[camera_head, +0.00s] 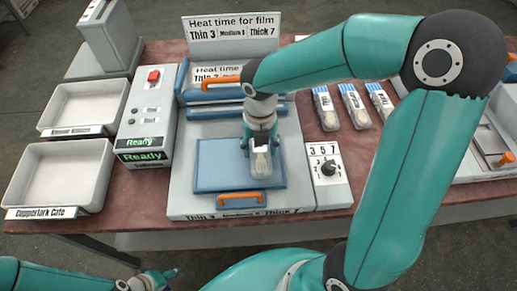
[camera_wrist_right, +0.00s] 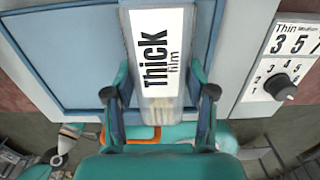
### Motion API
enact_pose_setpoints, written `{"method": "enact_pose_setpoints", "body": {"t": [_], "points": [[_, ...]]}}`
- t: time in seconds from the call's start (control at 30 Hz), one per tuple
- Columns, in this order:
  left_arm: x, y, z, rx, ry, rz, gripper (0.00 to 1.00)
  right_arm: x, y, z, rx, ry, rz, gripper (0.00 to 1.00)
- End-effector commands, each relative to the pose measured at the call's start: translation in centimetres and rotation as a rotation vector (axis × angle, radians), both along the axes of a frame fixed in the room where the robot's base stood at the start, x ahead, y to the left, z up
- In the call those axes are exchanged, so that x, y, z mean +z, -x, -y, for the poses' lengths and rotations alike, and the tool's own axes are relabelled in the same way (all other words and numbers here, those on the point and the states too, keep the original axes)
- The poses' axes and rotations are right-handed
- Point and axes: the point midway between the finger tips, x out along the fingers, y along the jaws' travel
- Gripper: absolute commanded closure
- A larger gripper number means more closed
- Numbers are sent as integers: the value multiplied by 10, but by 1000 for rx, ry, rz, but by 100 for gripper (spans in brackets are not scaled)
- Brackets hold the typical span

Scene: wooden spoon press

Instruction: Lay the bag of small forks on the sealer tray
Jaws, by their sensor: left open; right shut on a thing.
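The bag of small forks (camera_head: 261,166) is a clear narrow packet over the right part of the blue sealer tray (camera_head: 215,165). My right gripper (camera_head: 261,145) points down and is shut on it. In the right wrist view the bag (camera_wrist_right: 158,50) lies between the two fingers and bears a white label reading "Thick film"; the blue tray (camera_wrist_right: 75,60) is beneath it. I cannot tell whether the bag touches the tray. My left gripper (camera_head: 162,279) is open and empty at the bottom, in front of the table.
The raised sealer bar with an orange handle (camera_head: 213,82) stands behind the tray. A heat dial (camera_head: 328,168) is right of it. Several bags (camera_head: 356,107) lie further right. A control box with red switch (camera_head: 150,110) and two white bins (camera_head: 60,175) stand left.

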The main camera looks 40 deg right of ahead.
Motion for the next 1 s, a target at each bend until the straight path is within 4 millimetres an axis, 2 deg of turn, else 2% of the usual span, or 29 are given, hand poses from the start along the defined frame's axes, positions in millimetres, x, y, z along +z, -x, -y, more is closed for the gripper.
{"method": "enact_pose_setpoints", "body": {"t": [0.1, 0.43, 0.47, 0.6, 1.0], "points": [[-1, 0, 0, 0, 0, 0, 43, -9, 0, 0, -2, -1, 0, 70], [-3, 0, 0, 0, 0, 0, 43, -12, 0, 0, -2, -1, 1, 70], [-2, 0, 0, 0, 0, 0, 43, -11, 0, 0, -2, -1, 1, 42], [-2, 0, 0, 0, 0, 0, 43, -11, 0, 0, -2, -1, 1, 20], [0, 0, 0, 0, 0, 0, 43, -6, 0, 0, -2, -1, 3, 20]]}}
